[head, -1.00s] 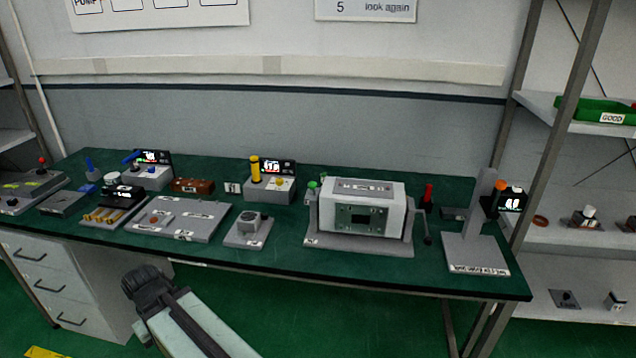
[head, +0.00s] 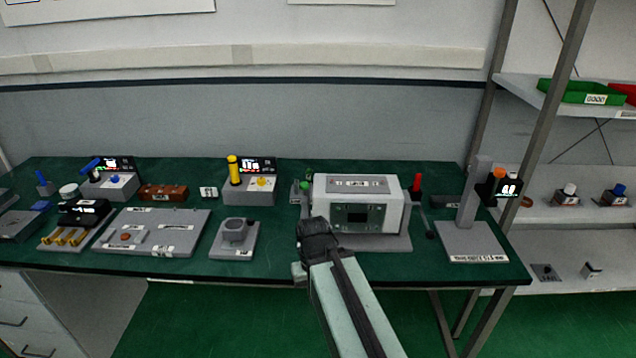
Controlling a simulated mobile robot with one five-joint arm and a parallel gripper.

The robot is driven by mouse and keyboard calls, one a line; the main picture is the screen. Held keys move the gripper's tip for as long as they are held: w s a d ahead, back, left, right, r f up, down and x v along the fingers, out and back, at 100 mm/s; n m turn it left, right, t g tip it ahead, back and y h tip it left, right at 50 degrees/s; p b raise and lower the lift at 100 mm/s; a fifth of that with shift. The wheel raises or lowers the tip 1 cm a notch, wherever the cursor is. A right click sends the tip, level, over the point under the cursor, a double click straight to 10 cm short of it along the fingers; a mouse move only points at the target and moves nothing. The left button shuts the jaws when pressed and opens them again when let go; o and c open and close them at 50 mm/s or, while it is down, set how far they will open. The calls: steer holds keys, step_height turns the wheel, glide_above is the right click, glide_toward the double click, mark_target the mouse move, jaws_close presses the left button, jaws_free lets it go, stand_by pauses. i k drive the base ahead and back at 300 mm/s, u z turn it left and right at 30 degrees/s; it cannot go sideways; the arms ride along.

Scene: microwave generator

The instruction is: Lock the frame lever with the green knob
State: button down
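A white and grey boxy device (head: 386,211) stands on a grey base plate on the green bench. A small green knob (head: 307,182) sits at the device's left side, with a second green part close by. The lever under the knob is too small to make out, so its position cannot be told. My gripper (head: 316,228) is dark and shows from behind, in front of the device's lower left corner. It hides part of the base plate. Its fingers do not show clearly, and I see nothing held in it.
A red-handled lever (head: 417,186) and a dark crank (head: 428,226) are at the device's right. A grey stand (head: 473,236) is farther right. A grey block fixture (head: 233,235) and a yellow-handled unit (head: 234,172) are to the left. A metal shelf post (head: 545,130) rises at the right.

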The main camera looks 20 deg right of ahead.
mark_target(303, 186)
steer(key=u, duration=2.6)
steer(key=k, duration=1.2)
steer(key=u, duration=0.5)
steer(key=i, duration=1)
steer(key=u, duration=0.05)
